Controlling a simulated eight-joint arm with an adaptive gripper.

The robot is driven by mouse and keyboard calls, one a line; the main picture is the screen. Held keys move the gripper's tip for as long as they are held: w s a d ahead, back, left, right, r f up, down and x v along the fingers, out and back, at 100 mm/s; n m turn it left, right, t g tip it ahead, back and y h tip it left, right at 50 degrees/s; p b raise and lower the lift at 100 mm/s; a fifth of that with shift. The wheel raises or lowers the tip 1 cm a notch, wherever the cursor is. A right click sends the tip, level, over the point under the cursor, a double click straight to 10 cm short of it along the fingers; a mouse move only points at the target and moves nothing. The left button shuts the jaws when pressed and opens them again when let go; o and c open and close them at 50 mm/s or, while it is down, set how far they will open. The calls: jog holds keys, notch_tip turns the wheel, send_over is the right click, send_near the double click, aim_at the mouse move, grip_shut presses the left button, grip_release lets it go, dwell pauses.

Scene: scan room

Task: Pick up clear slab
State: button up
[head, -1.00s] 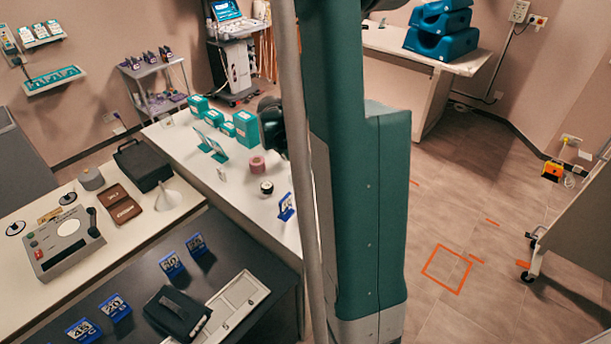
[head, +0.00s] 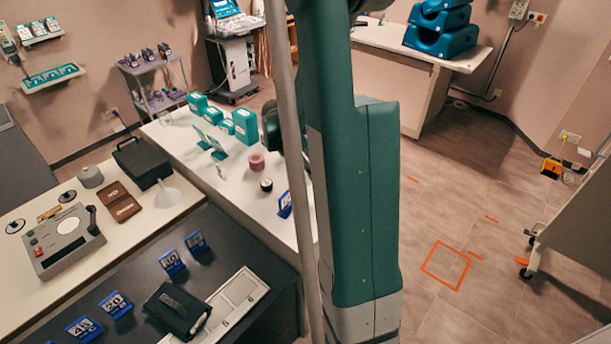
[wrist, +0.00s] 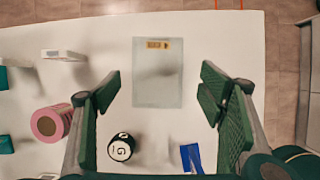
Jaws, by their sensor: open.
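The clear slab (wrist: 157,80) lies flat on the white table in the wrist view. It is a pale, see-through rectangle with a small orange-brown label near its far edge. My gripper (wrist: 165,105) is open, with its green-padded fingers spread on either side of the slab's near part. Nothing is between the pads that they touch. How high the fingers are above the table is hard to tell. In the head view my arm hides the slab and my fingertips.
A blue stand (wrist: 190,157) is near the right finger. Teal boxes (head: 245,126) stand farther back. Clear table surrounds the slab's far end.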

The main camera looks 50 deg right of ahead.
aim_at(305, 174)
jog(key=shift+f, duration=0.2)
dwell(0.3)
jog(key=shift+w+x, duration=0.1)
jog(key=shift+x, duration=1.15)
jog(key=shift+w+x, duration=0.15)
jog(key=shift+x, duration=1.05)
jog(key=c, duration=1.2)
